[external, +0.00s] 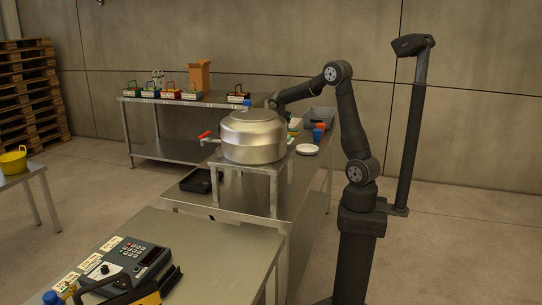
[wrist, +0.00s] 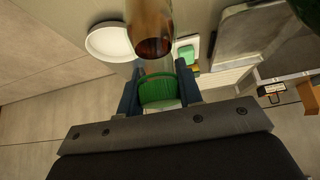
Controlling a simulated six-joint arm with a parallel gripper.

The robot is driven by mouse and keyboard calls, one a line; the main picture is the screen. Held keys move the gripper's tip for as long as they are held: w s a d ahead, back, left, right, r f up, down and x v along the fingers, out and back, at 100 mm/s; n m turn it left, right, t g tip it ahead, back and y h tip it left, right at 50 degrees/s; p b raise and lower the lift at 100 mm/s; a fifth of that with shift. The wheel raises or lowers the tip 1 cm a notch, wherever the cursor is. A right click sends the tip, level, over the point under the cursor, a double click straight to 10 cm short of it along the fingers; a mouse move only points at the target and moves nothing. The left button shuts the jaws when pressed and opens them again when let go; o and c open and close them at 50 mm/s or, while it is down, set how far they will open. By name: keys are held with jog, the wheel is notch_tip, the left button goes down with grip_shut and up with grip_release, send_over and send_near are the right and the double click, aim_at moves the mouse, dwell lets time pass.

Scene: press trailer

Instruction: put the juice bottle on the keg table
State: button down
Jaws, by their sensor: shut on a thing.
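My gripper (wrist: 158,88) has its two dark blue fingers closed on a ridged green piece (wrist: 157,90), which looks like the cap of the juice bottle. A pale, clear shape shows just beyond it; the rest of the bottle is hard to make out. In the external view my gripper end is low behind the silver keg (external: 253,137), and what it holds is hidden there. The keg stands on a small steel stand (external: 246,168) on the long keg table (external: 236,203).
A brown glass bottle (wrist: 150,28) is close beyond my fingers. A white plate (external: 307,149) shows in both views (wrist: 108,42). Blue and orange cups (external: 318,133) and a grey crate (external: 319,116) stand behind the keg. A black tray (external: 195,181) lies left of the stand.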

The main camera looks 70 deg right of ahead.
jog(key=c, duration=1)
grip_release()
jog(key=shift+f, duration=0.15)
jog(key=v, duration=1.2)
jog(key=shift+r, duration=0.2)
jog(key=shift+f, duration=0.15)
jog(key=x, duration=1.1)
jog(key=shift+d+f, duration=0.25)
jog(key=shift+d, duration=0.05)
jog(key=shift+r, duration=1.55)
